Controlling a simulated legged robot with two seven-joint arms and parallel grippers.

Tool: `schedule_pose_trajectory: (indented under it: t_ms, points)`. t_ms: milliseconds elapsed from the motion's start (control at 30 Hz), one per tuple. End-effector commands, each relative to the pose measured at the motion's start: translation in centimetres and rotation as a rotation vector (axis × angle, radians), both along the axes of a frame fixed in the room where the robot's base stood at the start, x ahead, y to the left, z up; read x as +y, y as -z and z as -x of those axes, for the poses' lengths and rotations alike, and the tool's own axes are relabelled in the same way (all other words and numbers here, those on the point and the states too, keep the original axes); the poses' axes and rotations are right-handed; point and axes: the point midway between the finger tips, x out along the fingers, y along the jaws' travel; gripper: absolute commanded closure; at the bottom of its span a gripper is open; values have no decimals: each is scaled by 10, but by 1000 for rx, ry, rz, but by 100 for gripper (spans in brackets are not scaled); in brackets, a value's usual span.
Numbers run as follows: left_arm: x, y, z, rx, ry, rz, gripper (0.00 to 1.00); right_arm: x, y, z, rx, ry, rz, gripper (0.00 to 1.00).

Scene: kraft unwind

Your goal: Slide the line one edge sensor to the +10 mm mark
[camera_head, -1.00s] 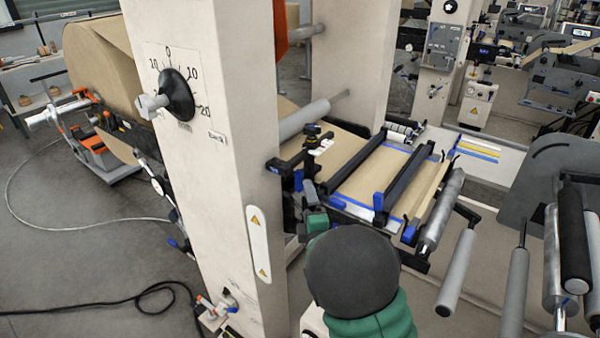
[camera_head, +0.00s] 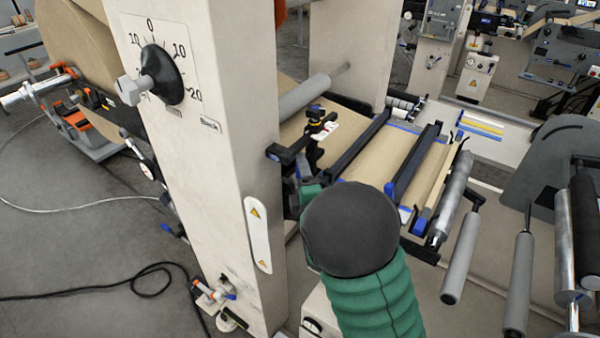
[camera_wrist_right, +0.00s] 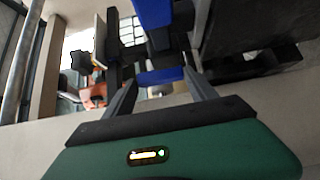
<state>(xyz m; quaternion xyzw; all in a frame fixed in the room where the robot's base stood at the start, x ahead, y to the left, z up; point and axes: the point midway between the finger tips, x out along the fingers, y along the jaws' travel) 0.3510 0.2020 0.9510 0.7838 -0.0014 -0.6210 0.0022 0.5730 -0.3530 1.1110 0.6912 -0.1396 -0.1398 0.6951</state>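The edge sensor seems to be the small black bracket with blue knobs and a white tag (camera_head: 320,130), beside the column above the brown web. My right arm comes in from below, and its black and green wrist hides the lower part of that area. In the right wrist view my right gripper (camera_wrist_right: 160,85) has its two dark fingers apart. A blue piece (camera_wrist_right: 160,76) lies between or just beyond the fingertips; I cannot tell whether they touch it. Another blue piece (camera_wrist_right: 152,12) is above. No readable sensor scale shows. My left gripper is not in view.
The cream column (camera_head: 225,180) stands just left of my right arm. It carries a black dial (camera_head: 163,75) marked with numbers. Black bars (camera_head: 415,160) cross the web to the right, with grey rollers (camera_head: 460,265) beyond. A black cable (camera_head: 110,292) lies on the floor.

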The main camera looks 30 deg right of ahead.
Motion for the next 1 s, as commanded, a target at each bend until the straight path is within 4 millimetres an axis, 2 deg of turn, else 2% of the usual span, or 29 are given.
schedule_pose_trajectory:
  t_ms: [33, 467, 733, 933, 967, 1000]
  points:
    - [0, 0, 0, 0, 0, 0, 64, 0, 0, 0, -2, 0, 1, 45]
    - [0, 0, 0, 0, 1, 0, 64, 1, 1, -2, 1, -2, -1, 100]
    - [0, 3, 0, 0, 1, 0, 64, -9, 2, -7, 1, -3, -2, 100]
    - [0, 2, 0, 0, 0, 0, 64, -9, 2, -7, 1, -4, -2, 100]
    - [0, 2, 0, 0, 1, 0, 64, -9, 1, -7, 2, -5, -1, 34]
    - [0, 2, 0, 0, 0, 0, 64, -8, 1, -7, 2, -5, -1, 29]
